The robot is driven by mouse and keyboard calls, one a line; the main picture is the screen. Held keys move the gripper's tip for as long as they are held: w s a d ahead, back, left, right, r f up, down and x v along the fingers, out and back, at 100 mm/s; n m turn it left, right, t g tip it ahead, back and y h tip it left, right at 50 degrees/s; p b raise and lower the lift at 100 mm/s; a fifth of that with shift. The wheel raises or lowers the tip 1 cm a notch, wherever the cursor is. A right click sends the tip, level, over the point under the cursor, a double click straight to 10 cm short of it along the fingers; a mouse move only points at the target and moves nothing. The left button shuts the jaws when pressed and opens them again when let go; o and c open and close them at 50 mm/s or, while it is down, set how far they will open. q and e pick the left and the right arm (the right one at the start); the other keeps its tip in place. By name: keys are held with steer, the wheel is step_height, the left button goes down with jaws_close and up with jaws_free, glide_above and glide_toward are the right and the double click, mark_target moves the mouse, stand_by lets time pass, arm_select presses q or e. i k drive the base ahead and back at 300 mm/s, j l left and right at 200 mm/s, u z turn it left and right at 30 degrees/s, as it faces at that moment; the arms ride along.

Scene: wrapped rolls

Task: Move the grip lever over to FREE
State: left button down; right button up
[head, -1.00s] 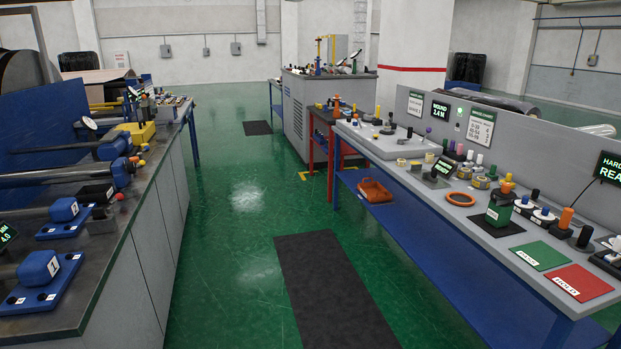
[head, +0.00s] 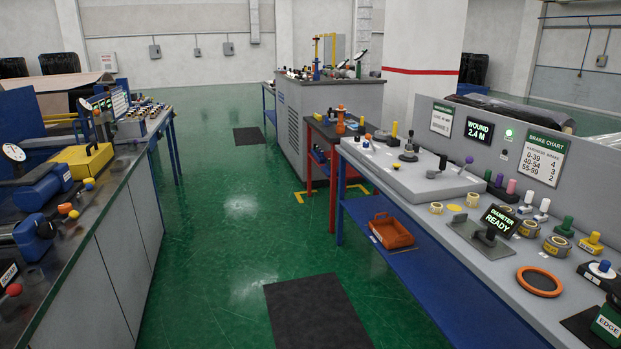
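Neither of my grippers shows in the head view. I cannot pick out the grip lever for certain, and no FREE label is readable. On the left bench (head: 98,245), blue machine blocks (head: 38,188) carry small levers or knobs, among them an orange knob (head: 65,208) and a red knob (head: 14,290). On the right bench, a dark upright lever (head: 409,147) stands on a grey panel (head: 400,172). Several colored knobs stand behind it, including a purple one (head: 468,160).
A wide green floor aisle with a dark mat (head: 318,312) runs between the benches. An orange bin (head: 391,231) sits on the right bench's blue lower shelf (head: 430,262). A red-framed table (head: 322,130) and a grey cabinet (head: 340,100) stand ahead.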

mark_target(367, 137)
steer(key=i+z, duration=0.1)
steer(key=i, duration=0.55)
steer(key=i+j+z, duration=0.1)
steer(key=i, duration=0.5)
steer(key=i+j+z, duration=0.15)
steer(key=i, duration=0.5)
steer(key=i+j+z, duration=0.3)
steer(key=i+z, duration=0.2)
steer(key=i+j+z, duration=0.45)
steer(key=i+j, duration=0.05)
steer(key=i, duration=0.05)
